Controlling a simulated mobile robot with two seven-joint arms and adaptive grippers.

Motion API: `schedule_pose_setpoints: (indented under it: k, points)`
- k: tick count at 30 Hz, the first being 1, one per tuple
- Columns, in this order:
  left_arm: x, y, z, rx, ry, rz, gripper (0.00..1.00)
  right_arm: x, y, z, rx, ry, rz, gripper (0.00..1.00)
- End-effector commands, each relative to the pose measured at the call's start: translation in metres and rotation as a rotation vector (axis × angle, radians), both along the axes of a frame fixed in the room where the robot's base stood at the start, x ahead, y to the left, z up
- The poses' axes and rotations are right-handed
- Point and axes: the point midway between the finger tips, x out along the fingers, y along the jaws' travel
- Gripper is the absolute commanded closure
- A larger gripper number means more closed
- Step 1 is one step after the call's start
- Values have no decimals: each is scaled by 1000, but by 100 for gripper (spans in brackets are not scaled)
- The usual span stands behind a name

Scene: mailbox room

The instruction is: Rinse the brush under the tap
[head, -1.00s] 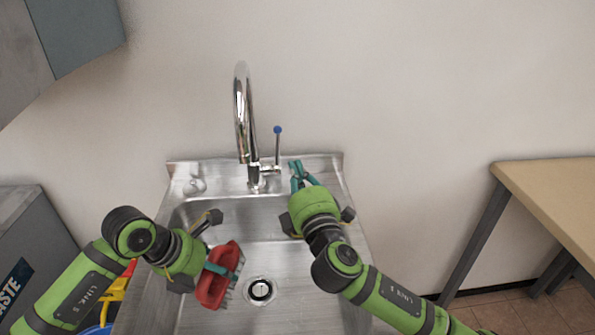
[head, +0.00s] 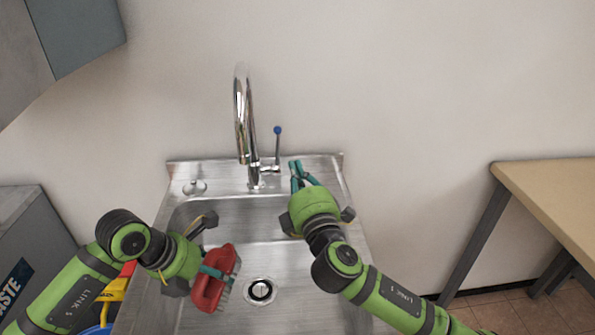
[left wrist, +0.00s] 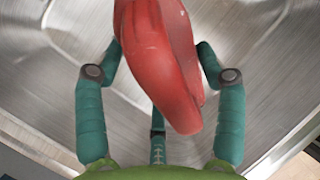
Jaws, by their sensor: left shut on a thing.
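The brush (head: 213,288) has a red handle and pale bristles. My left gripper (head: 224,272) is shut on it and holds it over the sink basin, left of the drain. In the left wrist view the red brush (left wrist: 165,60) lies between the fingers and hides part of the basin. The chrome tap (head: 241,120) stands at the back of the sink; no water stream shows under its spout. Its lever (head: 277,148) has a blue knob and stands upright. My right gripper (head: 302,174) is just right of the lever, apart from it; its finger gap is unclear.
The steel sink (head: 325,162) has a basin with a round drain (head: 260,291). A wooden table (head: 555,185) stands at the right. A grey bin (head: 30,225) is at the left, with a yellow object (head: 115,289) beside it. A grey cabinet (head: 85,35) hangs at the upper left.

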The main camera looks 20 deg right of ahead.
Motion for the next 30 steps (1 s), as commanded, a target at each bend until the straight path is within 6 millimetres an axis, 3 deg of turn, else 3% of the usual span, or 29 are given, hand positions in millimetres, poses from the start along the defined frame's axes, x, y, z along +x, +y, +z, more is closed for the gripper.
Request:
schedule_pose_setpoints:
  k: [14,30]
  points:
    - [0,1,2,-1,-1,0,66,0,0,1,0,0,0,100]
    - [-15,38,35,0,-2,1,66,0,0,24,0,0,0,100]
